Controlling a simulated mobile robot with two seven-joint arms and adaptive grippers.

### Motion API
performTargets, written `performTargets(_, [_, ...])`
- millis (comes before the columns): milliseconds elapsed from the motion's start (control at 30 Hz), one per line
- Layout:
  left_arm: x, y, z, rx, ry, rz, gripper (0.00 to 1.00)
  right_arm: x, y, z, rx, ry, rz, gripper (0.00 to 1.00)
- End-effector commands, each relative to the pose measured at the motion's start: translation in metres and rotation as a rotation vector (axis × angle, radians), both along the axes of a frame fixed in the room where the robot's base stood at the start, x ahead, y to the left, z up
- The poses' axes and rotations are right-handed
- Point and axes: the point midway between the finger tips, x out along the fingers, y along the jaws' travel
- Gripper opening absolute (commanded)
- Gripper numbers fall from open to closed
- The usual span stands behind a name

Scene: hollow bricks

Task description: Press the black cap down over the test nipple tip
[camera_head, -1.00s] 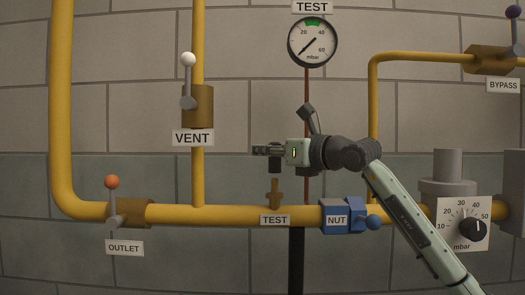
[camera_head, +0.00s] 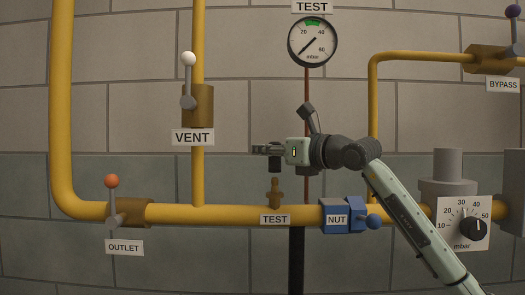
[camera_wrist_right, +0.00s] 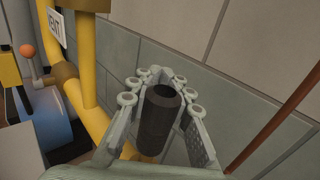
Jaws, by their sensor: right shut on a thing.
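My right gripper (camera_head: 262,150) reaches in from the right and is shut on the black cap (camera_head: 275,164). The cap hangs below the fingers, upright. The brass test nipple (camera_head: 275,193) stands on the yellow pipe under it, above the TEST label. A small gap shows between the cap's lower end and the nipple tip. In the right wrist view the cap (camera_wrist_right: 160,118) sits between the two fingers of the gripper (camera_wrist_right: 158,90); the nipple is not visible there. My left gripper is not in view.
The yellow horizontal pipe (camera_head: 235,214) runs below, with a blue nut (camera_head: 340,217) right of the nipple. The vent valve (camera_head: 198,104) is to the left. A gauge (camera_head: 313,42) hangs above on a thin brown pipe behind the gripper. The wall is behind.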

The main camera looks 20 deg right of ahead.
Motion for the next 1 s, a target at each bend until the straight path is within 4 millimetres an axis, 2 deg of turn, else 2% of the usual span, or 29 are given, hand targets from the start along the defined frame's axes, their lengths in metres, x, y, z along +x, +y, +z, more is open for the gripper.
performTargets(633, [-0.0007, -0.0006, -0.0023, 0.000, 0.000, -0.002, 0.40, -0.0001, 0.0000, -0.0005, 0.000, 0.000, 0.000, 0.00])
performTargets(1000, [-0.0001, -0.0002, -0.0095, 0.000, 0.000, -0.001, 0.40, -0.0001, -0.0002, -0.0091, 0.000, -0.001, 0.000, 0.00])
